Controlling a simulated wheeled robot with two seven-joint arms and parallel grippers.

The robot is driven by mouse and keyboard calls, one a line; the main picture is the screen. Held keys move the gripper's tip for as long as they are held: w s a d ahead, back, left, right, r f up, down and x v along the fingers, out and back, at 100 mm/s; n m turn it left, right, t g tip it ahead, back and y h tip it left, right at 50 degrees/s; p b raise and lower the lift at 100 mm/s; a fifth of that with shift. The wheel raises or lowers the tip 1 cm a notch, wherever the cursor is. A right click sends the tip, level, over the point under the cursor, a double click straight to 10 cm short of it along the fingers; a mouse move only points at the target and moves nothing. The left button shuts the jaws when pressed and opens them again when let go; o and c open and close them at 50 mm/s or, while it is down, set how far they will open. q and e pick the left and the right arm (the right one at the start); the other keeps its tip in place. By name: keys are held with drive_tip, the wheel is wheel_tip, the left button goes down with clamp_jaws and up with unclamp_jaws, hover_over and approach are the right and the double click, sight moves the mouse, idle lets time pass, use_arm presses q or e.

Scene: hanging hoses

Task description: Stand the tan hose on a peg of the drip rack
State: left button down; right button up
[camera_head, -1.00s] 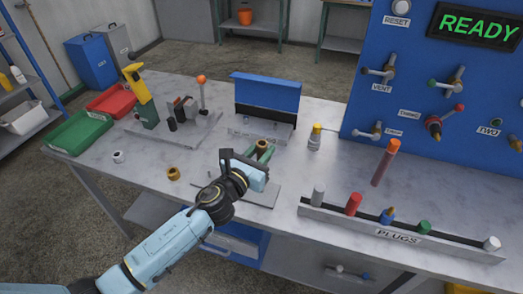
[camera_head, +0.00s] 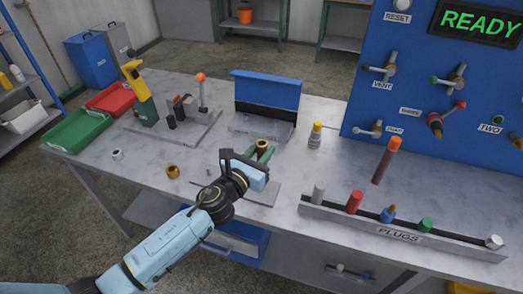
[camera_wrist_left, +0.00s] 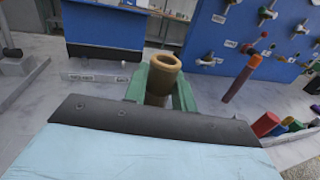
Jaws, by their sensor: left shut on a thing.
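The tan hose (camera_head: 263,145) is held between the green fingers of my left gripper (camera_head: 262,152). In the left wrist view the tan hose (camera_wrist_left: 165,64) shows as a short tube with its open end up, between the green fingers (camera_wrist_left: 160,88). Its lower end is hidden by my gripper. A flat grey plate (camera_head: 262,196) lies on the bench under and beside my gripper, partly covered by it; I cannot tell whether it is the drip rack, and no pegs show clearly on it. My right gripper is not in view.
Behind stands a blue-backed holder (camera_head: 266,92). A yellow-capped bottle (camera_head: 315,136) and an orange-topped red cylinder (camera_head: 384,163) stand to the right. The plugs rack (camera_head: 345,219) is at the front right. A brass ring (camera_head: 172,172) lies left. Bare bench shows between them.

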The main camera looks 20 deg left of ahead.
use_arm(q)
drive_tip(key=shift+f+b, duration=1.55)
drive_tip(key=shift+f, duration=0.15)
drive_tip(key=c, duration=1.1)
unclamp_jaws()
drive_tip(key=shift+o, duration=0.2)
drive_tip(key=shift+s, duration=0.1)
drive_tip(key=b+v, duration=0.1)
drive_tip(key=v, duration=1.2)
